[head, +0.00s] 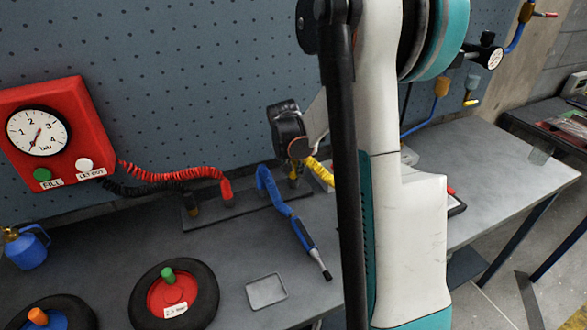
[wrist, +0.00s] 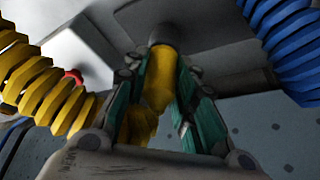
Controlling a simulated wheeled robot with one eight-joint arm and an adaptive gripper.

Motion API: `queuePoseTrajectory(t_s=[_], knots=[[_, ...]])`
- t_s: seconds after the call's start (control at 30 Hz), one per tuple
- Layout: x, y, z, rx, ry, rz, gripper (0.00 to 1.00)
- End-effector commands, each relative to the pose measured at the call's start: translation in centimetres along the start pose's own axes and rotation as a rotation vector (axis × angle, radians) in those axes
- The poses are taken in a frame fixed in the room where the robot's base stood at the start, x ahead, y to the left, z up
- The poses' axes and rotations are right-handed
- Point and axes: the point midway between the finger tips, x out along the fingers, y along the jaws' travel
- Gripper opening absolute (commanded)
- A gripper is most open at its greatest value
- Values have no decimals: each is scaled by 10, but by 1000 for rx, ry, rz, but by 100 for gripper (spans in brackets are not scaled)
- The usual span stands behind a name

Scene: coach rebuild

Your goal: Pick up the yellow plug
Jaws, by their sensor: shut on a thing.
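The yellow plug (wrist: 159,82) sits between the two green-padded fingers of my gripper (wrist: 164,68) in the wrist view. The fingers are shut on it from both sides. Its far end meets a dark round socket (wrist: 163,34); I cannot tell whether it is still seated there. A yellow coiled hose (wrist: 38,88) runs at the left of that view. In the head view my gripper (head: 293,158) points down over the dark bar on the bench, and the yellow coil (head: 320,172) shows beside it. My arm hides part of the coil.
The dark bar (head: 255,200) also holds a red plug (head: 227,192) and a black-hosed plug. A blue coiled hose (head: 266,182) and its tool (head: 304,236) lie close by. A red gauge box (head: 50,135) hangs left. A tray (head: 266,291) and wheels (head: 174,298) lie in front.

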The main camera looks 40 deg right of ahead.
Motion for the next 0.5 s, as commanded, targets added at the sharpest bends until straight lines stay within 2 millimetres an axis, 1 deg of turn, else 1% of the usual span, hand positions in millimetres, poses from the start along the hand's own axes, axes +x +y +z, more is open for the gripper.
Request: queuePoseTrajectory(t_s=[0.17, 0.27, 0.5], knots=[[-21, 0, -8, 0, 0, 0, 0], [-40, 0, -16, 0, 0, 0, 0], [-100, 0, -41, 0, 0, 0, 0]])
